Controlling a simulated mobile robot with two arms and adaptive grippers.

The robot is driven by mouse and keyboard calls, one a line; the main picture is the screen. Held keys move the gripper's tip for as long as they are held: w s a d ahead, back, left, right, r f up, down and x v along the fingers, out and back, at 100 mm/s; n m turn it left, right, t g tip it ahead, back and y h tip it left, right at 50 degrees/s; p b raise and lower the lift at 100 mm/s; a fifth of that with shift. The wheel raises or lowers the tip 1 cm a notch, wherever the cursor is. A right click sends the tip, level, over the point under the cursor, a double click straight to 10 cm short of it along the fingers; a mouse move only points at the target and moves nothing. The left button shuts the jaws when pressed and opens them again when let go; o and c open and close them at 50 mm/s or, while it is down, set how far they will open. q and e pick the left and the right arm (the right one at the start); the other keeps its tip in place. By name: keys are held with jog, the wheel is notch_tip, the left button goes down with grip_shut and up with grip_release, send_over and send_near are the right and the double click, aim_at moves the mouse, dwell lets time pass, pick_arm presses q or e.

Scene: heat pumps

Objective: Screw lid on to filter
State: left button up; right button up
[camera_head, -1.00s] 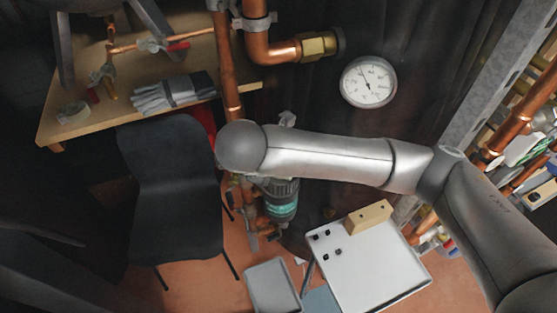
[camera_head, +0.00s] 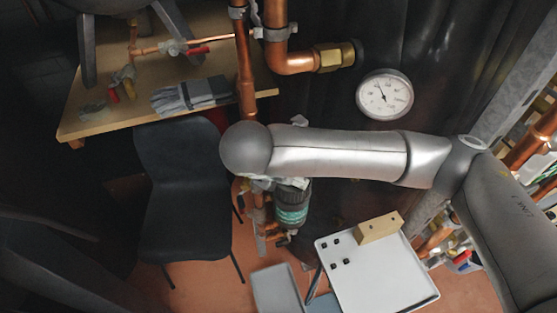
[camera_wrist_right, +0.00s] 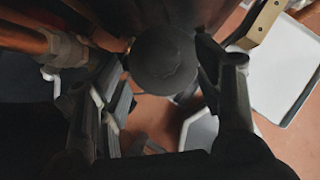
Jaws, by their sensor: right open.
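The filter (camera_head: 292,207), a dark cylinder with a teal band, hangs by the copper pipes below my right arm in the head view. The arm covers its upper part. In the wrist view a dark round end piece (camera_wrist_right: 163,60), which looks like the lid, lies between the fingers of my right gripper (camera_wrist_right: 166,78). The fingers are apart, one on each side of it. I cannot tell whether they touch it or how it is seated on the filter. My right gripper is mostly hidden behind the arm in the head view. My left gripper is not seen.
Copper pipes (camera_head: 245,70) and a round gauge (camera_head: 385,94) are above the arm. A dark chair (camera_head: 183,190) and a wooden table (camera_head: 90,124) with gloves (camera_head: 190,95) stand left. A white tray table (camera_head: 385,275) with a wooden block (camera_head: 379,227) stands low right.

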jog(key=v, duration=0.9)
jog(key=shift+s+r, duration=0.2)
jog(key=shift+r, duration=0.05)
